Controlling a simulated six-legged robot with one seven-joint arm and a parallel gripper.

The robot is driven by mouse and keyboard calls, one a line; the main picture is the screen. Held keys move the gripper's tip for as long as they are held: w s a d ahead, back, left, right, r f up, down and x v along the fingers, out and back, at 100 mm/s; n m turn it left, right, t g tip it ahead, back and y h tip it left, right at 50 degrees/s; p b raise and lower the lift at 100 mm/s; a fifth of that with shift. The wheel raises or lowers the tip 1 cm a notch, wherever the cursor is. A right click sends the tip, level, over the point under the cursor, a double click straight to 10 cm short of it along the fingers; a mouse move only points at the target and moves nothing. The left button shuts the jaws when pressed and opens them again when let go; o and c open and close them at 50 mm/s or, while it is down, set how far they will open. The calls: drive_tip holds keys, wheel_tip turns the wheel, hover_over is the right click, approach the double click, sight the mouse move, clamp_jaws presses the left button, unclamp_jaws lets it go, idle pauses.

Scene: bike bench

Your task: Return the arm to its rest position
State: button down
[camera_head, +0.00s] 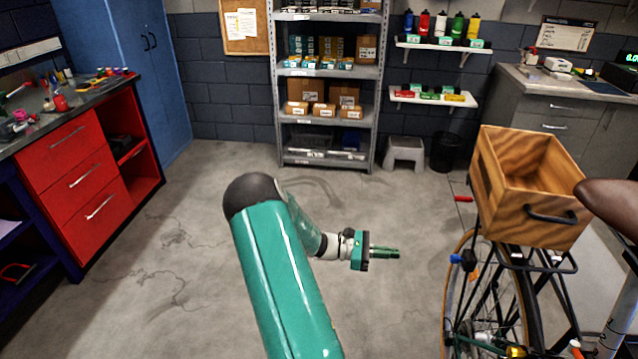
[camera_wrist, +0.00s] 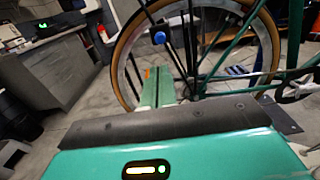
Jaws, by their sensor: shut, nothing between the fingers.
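My green arm reaches forward over the concrete floor in the head view, bent at a dark round joint. My gripper (camera_head: 397,252) is at its end, pointing right toward the bike, with free space around it. The fingers are together and hold nothing. In the wrist view my gripper's fingers (camera_wrist: 157,88) extend ahead as a green pair pressed together, with the bike's wheel (camera_wrist: 118,50) behind them. The gripper is apart from the bike.
A bike with a wooden crate (camera_head: 500,190) on its rear rack stands at the right; its rear wheel (camera_head: 452,300) is the nearest obstacle to my gripper. A red drawer cabinet (camera_head: 85,185) is at the left, a metal shelf (camera_head: 328,165) at the back. The middle floor is clear.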

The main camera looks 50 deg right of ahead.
drive_tip(key=w+a+r+m+t+y, duration=0.2)
drive_tip(key=w+a+r+t, duration=0.25)
drive_tip(key=a, duration=0.35)
drive_tip(key=w+a+r+m+t+y, duration=0.1)
drive_tip(key=w+a+r+t, duration=0.2)
drive_tip(key=a+r, duration=0.35)
drive_tip(key=w+a+r+m+t+y, duration=0.2)
drive_tip(key=w+a+r+t, duration=0.15)
drive_tip(key=a, duration=0.65)
drive_tip(key=s+a+r+t+y, duration=0.1)
drive_tip(key=a+r+t, duration=0.2)
drive_tip(key=a, duration=0.5)
drive_tip(key=s+a+r+t+y, duration=0.1)
drive_tip(key=a+r+t, duration=0.2)
drive_tip(key=a, duration=0.4)
drive_tip(key=s+a+r+m+t+y, duration=0.1)
drive_tip(key=a+r+t, duration=0.3)
drive_tip(key=a, duration=0.4)
drive_tip(key=shift+s+a+r+y, duration=0.15)
drive_tip(key=shift+a+r+y, duration=0.15)
drive_tip(key=shift+r+y, duration=0.25)
drive_tip(key=shift+d+f, duration=0.1)
drive_tip(key=shift+d, duration=0.15)
